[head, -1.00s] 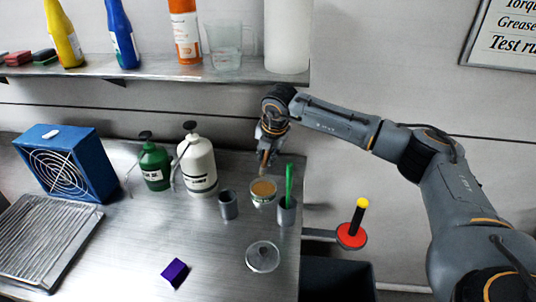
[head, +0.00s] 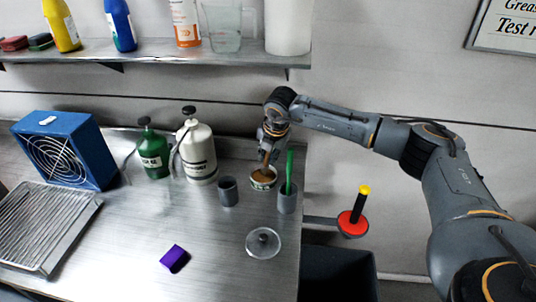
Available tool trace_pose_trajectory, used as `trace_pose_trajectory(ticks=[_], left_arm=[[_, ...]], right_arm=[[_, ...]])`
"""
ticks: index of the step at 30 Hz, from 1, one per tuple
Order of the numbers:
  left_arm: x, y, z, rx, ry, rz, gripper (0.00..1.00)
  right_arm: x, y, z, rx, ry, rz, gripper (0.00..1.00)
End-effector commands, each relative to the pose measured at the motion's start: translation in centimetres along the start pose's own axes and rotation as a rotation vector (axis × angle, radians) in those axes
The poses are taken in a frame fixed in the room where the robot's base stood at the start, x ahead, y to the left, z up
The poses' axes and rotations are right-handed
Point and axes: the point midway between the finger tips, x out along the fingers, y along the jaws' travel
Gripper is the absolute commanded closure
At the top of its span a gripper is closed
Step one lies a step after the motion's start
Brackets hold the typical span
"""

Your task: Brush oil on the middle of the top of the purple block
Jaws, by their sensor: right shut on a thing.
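The purple block (head: 174,258) lies on the metal bench, front and centre, with nothing on its top that I can make out. My right gripper (head: 268,152) is above the round tin (head: 263,184) and shut on a thin, tan brush (head: 266,163). The brush points down into the tin, which has brown contents. Its lower end is at the contents; I cannot tell how deep it goes. The fingers are small and partly hidden by the wrist. My left gripper is not in view.
Right beside the tin stands a grey cup (head: 287,201) with a green stick (head: 289,170). Another grey cup (head: 228,191) is on its left, and a clear round lid (head: 263,243) lies in front. White (head: 197,155) and green (head: 153,157) oil cans stand behind. Bench around the block is clear.

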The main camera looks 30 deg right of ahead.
Motion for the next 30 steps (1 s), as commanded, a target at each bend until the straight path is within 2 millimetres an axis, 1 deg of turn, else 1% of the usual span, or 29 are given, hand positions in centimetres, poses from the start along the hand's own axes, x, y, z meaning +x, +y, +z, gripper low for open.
trace_pose_trajectory(ticks=[8,30], left_arm=[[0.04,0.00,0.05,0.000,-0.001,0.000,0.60],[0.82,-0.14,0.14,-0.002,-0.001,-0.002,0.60]], right_arm=[[0.01,0.01,-0.01,0.000,0.000,0.000,1.00],[0.83,-0.21,-0.23,0.000,0.000,0.000,1.00]])
